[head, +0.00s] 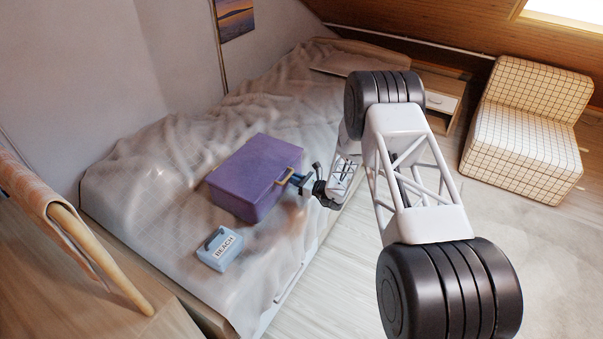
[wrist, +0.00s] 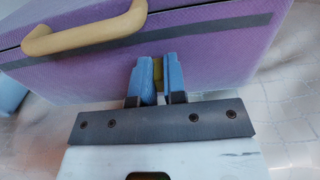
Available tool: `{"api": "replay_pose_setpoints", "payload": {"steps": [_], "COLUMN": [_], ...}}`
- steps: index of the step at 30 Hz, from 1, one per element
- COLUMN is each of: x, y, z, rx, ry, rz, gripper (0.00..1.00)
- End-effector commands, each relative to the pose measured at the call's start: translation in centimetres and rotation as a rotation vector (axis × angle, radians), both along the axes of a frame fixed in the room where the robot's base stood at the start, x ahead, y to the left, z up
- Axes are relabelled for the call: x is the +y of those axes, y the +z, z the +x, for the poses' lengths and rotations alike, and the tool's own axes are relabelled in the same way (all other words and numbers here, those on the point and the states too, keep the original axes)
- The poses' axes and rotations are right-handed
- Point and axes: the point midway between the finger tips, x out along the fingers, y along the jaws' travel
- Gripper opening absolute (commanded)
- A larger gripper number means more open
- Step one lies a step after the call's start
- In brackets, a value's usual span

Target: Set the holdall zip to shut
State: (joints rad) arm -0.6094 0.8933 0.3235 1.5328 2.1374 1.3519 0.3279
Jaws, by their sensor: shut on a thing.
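The purple holdall (head: 250,172) lies on the bed, its lid closed down and a tan handle (head: 285,177) on the side facing my arm. In the wrist view the holdall (wrist: 215,62) fills the top, with the handle (wrist: 88,32) at upper left. A dark zip strip (wrist: 220,27) runs across that side. My gripper (wrist: 158,76) is at this strip, right of the handle, with its blue fingers shut on a small yellowish zip pull (wrist: 158,70). The fingers hide most of the pull. In the head view my gripper (head: 299,181) is against the holdall's side.
A bedside cabinet (head: 440,100) and a checked chair (head: 525,130) stand to the right, with open floor between bed and chair.

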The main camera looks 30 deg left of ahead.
Motion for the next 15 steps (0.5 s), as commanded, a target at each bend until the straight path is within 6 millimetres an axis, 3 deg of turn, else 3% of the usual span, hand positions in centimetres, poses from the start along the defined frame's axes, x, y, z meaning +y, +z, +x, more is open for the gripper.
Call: {"api": "replay_pose_setpoints", "payload": {"steps": [15], "x": [0.0], "y": [0.1], "z": [-12.5], "rx": [0.002], "ry": [0.002], "rz": [0.0], "gripper": [0.0]}}
